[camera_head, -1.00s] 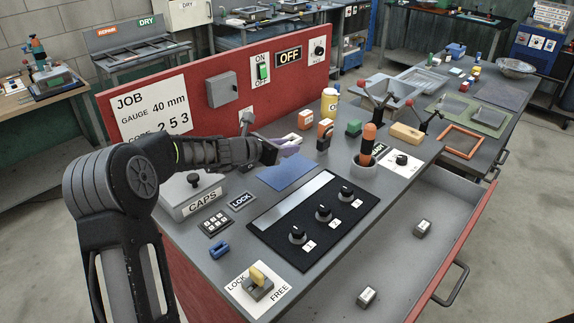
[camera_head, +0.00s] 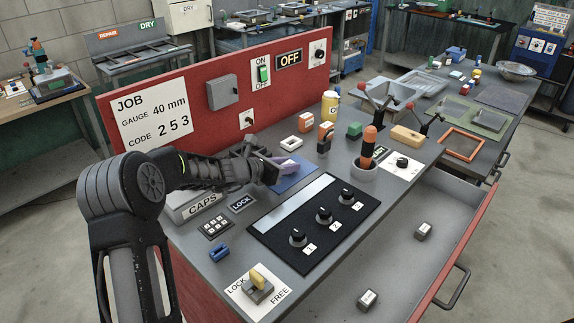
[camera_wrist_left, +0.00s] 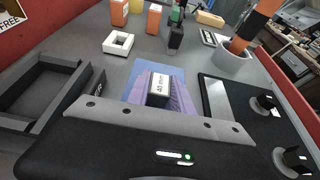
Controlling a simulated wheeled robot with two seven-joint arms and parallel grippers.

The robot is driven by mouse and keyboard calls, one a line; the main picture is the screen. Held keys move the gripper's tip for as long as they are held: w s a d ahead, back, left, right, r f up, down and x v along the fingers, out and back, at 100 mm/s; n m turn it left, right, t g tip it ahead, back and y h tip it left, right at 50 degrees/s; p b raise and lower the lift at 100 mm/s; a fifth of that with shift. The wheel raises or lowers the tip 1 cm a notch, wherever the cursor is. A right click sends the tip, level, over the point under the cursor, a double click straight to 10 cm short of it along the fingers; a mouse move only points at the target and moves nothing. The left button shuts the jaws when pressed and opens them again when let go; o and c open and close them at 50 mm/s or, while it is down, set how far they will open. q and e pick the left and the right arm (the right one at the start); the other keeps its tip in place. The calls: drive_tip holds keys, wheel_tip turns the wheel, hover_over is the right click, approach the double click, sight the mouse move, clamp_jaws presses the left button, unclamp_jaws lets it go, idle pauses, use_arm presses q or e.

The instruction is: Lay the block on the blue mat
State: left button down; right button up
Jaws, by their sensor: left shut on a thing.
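The block (camera_wrist_left: 158,86), dark with a white face marked 40, is held between the purple fingers of my left gripper (camera_wrist_left: 160,92) in the left wrist view. The blue mat (camera_wrist_left: 172,70) lies beneath and beyond the fingers. In the head view my left gripper (camera_head: 284,166) is over the blue mat (camera_head: 297,177) and covers part of it. The block cannot be made out there. I cannot tell whether the block touches the mat. My right gripper is not in view.
A white square ring (camera_head: 290,142) lies just behind the mat. A black panel with knobs (camera_head: 312,232) is in front, and the CAPS box (camera_head: 198,203) is at left. The red wall (camera_head: 190,118) stands behind. An open drawer (camera_head: 400,265) is at right.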

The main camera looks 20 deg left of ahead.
use_arm(q)
drive_tip(key=c, duration=1.1)
unclamp_jaws()
drive_tip(key=shift+f, duration=0.1)
drive_tip(key=shift+r, duration=0.2)
drive_tip(key=shift+s+a, duration=0.15)
drive_tip(key=shift+s, duration=0.05)
drive_tip(key=b+v, duration=0.1)
drive_tip(key=v, duration=1)
drive_tip(key=shift+s+r+b, duration=0.1)
drive_tip(key=shift+s+b, duration=0.15)
drive_tip(key=shift+b, duration=0.05)
